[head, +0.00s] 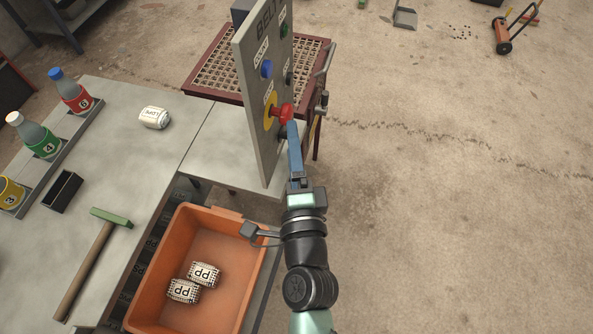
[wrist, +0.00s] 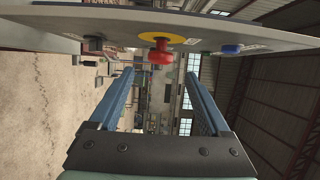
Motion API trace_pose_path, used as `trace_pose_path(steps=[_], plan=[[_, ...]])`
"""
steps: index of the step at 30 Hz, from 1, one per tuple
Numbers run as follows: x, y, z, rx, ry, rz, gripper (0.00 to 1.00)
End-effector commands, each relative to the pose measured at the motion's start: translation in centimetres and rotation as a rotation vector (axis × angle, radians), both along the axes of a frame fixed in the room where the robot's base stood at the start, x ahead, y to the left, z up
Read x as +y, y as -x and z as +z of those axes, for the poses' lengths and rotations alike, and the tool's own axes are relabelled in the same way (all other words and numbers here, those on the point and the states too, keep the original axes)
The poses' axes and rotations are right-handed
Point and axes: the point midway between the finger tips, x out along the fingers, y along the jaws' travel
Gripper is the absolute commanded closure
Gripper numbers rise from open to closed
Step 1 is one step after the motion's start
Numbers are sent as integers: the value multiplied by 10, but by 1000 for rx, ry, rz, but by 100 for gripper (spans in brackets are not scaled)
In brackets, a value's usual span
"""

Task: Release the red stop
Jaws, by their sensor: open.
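The red stop (head: 286,113) is a red mushroom button on a yellow round plate (head: 270,111), on the face of an upright grey panel (head: 253,82). It also shows in the wrist view (wrist: 160,52), at the top, beyond the fingertips and roughly midway between them. My gripper (head: 293,127) is at the panel with its blue fingers pointing at the red stop. In the wrist view my gripper (wrist: 160,75) has its two fingers wide apart with nothing between them. In the head view the fingertips overlap the stop's lower edge; I cannot tell whether they touch it.
A blue button (head: 267,69) sits above the stop on the panel.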

Motion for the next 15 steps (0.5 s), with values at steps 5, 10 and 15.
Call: trace_pose_path(steps=[5, 10, 15], plan=[[-3, 31, -3, 2, 0, -1, 19], [-4, 47, -2, 1, 0, -1, 19], [-4, 53, 0, 0, 0, -1, 19]])
